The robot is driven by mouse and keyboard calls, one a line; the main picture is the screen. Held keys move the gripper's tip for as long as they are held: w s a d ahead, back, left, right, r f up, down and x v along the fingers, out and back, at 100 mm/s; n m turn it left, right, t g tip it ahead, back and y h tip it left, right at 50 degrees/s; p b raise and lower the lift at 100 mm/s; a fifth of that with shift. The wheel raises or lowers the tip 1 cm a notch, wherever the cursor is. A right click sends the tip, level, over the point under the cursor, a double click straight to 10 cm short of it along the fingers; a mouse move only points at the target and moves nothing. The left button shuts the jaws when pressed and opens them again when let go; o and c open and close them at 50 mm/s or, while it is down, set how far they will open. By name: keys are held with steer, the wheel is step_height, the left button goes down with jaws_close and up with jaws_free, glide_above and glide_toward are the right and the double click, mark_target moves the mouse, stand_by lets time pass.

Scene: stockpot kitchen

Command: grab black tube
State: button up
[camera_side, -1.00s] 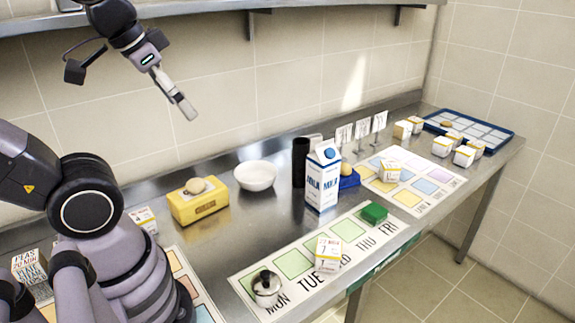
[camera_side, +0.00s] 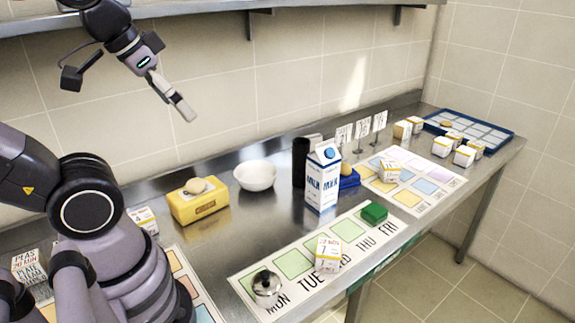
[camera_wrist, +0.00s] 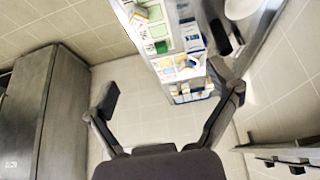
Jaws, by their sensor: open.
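The black tube (camera_side: 299,162) stands upright on the metal counter in the side view, between the white bowl and the milk carton. In the wrist view a dark shape that looks like the tube (camera_wrist: 219,37) shows near the top, right of the milk carton. My gripper (camera_side: 181,106) is high above the counter, to the left of the tube and well apart from it. In the wrist view my gripper (camera_wrist: 168,97) has its two fingers spread wide with nothing between them.
The milk carton (camera_side: 322,182) stands close to the tube's right. The white bowl (camera_side: 256,176) and a yellow box (camera_side: 198,204) are to its left. Small sign stands (camera_side: 362,133) are behind right. A shelf (camera_side: 190,12) runs above along the wall.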

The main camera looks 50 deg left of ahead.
steer(key=w+a+n+t, duration=0.1)
steer(key=w+t, duration=0.2)
steer(key=w, duration=1.4)
steer(key=n+t+y, duration=0.6)
steer(key=y, duration=0.4)
glide_above(299, 158)
step_height(299, 158, down, 25)
step_height(299, 158, down, 7)
steer(key=shift+s+r, duration=0.1)
steer(key=shift+r+x, duration=0.15)
steer(key=shift+x, duration=0.6)
steer(key=shift+r+x, duration=0.1)
steer(key=shift+x, duration=0.6)
steer(key=c, duration=1.3)
